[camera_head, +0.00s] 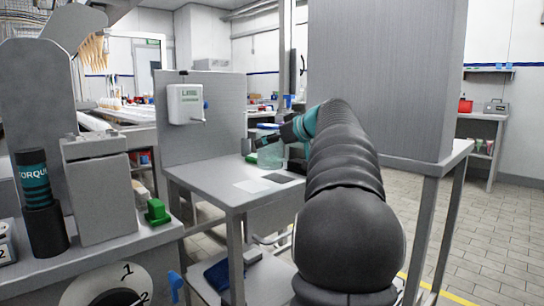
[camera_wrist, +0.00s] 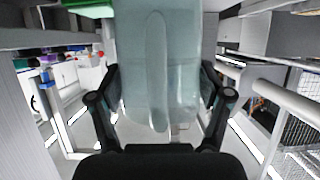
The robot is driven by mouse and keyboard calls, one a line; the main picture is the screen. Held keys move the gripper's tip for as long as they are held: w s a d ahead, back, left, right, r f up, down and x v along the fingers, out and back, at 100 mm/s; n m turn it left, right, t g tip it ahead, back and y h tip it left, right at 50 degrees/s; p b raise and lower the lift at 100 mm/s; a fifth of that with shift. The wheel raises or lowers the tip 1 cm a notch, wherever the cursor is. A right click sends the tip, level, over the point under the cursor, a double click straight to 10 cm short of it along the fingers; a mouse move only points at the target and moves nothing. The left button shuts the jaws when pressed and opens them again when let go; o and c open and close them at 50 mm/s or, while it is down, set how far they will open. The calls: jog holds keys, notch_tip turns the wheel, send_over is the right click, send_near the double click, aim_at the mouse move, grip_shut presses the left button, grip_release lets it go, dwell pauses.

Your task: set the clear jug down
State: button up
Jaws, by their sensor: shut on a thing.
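The clear jug (camera_head: 270,157) shows as a pale, see-through shape over the back right part of the grey table (camera_head: 207,180). My gripper (camera_head: 266,141) is at the jug's upper part, at the end of my outstretched arm. In the wrist view the jug (camera_wrist: 160,65) fills the upper middle, its handle running along its length. My gripper (camera_wrist: 158,98) has one finger on each side of it and is shut on it. I cannot tell whether the jug's base touches the table, as my arm hides part of that area.
A white sheet (camera_head: 252,186) and a dark square (camera_head: 283,178) lie on the table in front of the jug. A green thing (camera_head: 251,158) is left of the jug. A tall grey cabinet (camera_head: 385,75) stands right of my arm. The table's front left is bare.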

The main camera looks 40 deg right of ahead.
aim_at(279, 151)
jog(key=shift+f+b, duration=0.3)
jog(key=shift+f, duration=1.5)
jog(key=shift+f, duration=0.2)
jog(key=o, duration=1.5)
jog(key=shift+r, duration=0.25)
jog(key=v, duration=1.2)
jog(key=shift+a, duration=0.1)
